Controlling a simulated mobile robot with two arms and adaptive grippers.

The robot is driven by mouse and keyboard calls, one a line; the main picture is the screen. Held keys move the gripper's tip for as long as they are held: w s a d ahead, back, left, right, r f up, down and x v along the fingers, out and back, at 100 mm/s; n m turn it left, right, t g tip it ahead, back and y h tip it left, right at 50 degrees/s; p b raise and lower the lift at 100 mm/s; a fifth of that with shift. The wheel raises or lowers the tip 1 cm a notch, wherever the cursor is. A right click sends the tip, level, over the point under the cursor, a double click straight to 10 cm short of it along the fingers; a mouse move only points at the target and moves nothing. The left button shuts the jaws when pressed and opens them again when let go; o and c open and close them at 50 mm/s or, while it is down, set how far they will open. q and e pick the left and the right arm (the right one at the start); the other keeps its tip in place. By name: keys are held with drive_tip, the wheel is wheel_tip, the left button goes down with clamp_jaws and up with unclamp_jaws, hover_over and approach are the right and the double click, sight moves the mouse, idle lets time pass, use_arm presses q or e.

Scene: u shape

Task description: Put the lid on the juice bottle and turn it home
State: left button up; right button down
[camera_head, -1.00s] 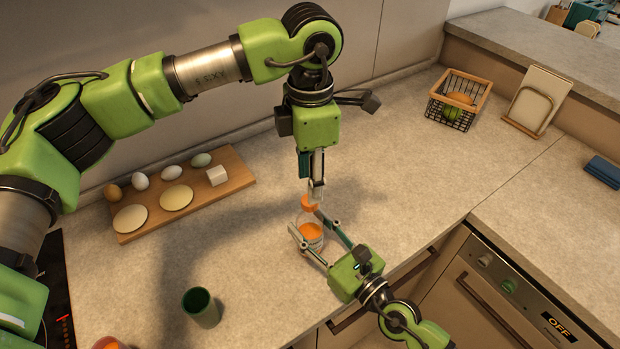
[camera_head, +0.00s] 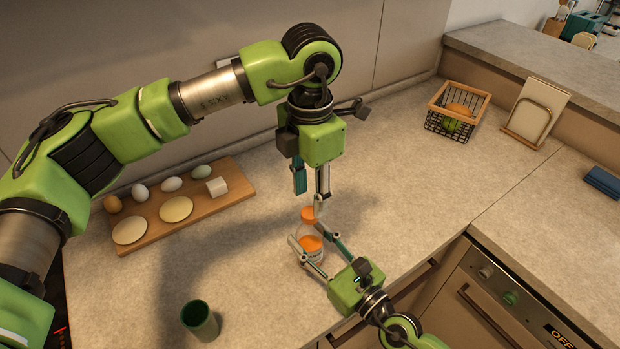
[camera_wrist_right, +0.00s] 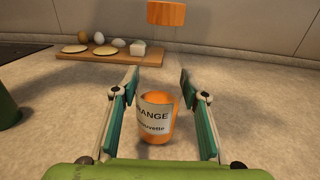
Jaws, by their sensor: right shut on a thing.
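The clear juice bottle (camera_head: 313,254) stands upright on the counter, with orange juice and a white label; it also shows in the right wrist view (camera_wrist_right: 155,118). My right gripper (camera_head: 305,223) is shut on the bottle, one finger on each side. The orange lid (camera_head: 308,213) is at the bottle's top; in the right wrist view the lid (camera_wrist_right: 166,13) shows level above the juice. I cannot tell how far it is turned. My left gripper (camera_head: 310,196) is open and points down just above the lid, its fingers apart.
A wooden board (camera_head: 235,193) with eggs, round flat pieces and a white block lies at the back left. A green cup (camera_head: 200,316) stands at the front left. A wire basket (camera_head: 452,112) stands at the back right. The counter right of the bottle is clear.

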sight(310, 212)
use_arm(q)
drive_tip(key=shift+f, duration=2.2)
clamp_jaws()
drive_tip(key=shift+o, duration=0.9)
unclamp_jaws()
wheel_tip(310, 212, up, 12)
